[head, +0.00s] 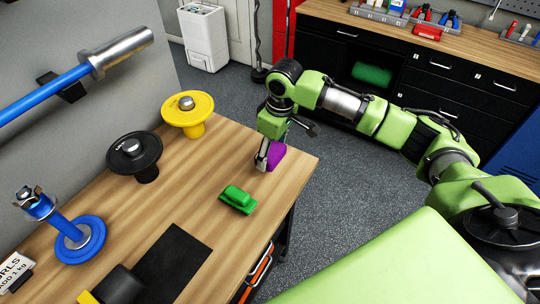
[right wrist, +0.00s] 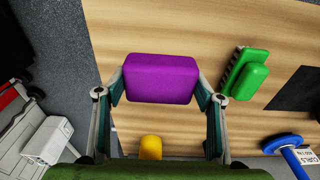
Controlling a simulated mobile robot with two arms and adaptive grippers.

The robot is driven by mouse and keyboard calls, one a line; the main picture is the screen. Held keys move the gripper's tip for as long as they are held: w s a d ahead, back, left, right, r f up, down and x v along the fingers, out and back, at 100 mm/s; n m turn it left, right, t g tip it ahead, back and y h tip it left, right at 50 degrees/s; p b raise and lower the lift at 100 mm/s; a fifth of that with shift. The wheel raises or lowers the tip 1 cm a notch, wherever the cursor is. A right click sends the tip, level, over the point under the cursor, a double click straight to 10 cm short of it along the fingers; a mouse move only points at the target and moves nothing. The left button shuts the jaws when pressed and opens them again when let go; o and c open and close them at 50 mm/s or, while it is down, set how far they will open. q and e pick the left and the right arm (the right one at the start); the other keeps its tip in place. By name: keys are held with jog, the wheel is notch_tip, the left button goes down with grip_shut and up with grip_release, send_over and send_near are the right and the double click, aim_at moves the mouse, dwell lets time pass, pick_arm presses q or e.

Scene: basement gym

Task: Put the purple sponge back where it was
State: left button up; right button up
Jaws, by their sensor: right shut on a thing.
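The purple sponge (head: 277,154) is between the fingers of my right gripper (head: 267,158), near the far right end of the wooden table. In the right wrist view, the sponge (right wrist: 161,78) is a rounded block with one finger of my right gripper (right wrist: 161,88) pressed on each side. Wood shows behind it. I cannot tell whether it touches the tabletop. Part of the sponge is hidden behind the gripper in the head view. My left gripper is not in view.
A green brush (head: 238,200) lies on the wooden table (head: 205,180) near the sponge. Yellow (head: 188,115), black (head: 134,157) and blue (head: 80,242) weight-like pieces stand along the wall side. A black mat (head: 172,262) lies in front. A workbench (head: 470,60) stands across the floor.

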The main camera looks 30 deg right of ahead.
aim_at(270, 158)
jog(key=shift+w+d+f, duration=0.1)
jog(key=shift+w+f, duration=0.3)
jog(key=shift+f, duration=0.05)
jog(key=shift+w+d+f, duration=0.1)
jog(key=shift+w+f, duration=0.35)
jog(key=shift+f, duration=0.1)
notch_tip(270, 158, down, 3)
jog(key=shift+r+p, duration=0.1)
jog(key=shift+p, duration=0.8)
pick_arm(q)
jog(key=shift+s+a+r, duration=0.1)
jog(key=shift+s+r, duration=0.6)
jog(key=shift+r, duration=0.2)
pick_arm(e)
jog(key=shift+f, duration=0.25)
jog(key=o, duration=0.9)
jog(key=shift+f, duration=0.1)
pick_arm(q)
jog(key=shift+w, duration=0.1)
pick_arm(e)
jog(key=shift+o, duration=0.2)
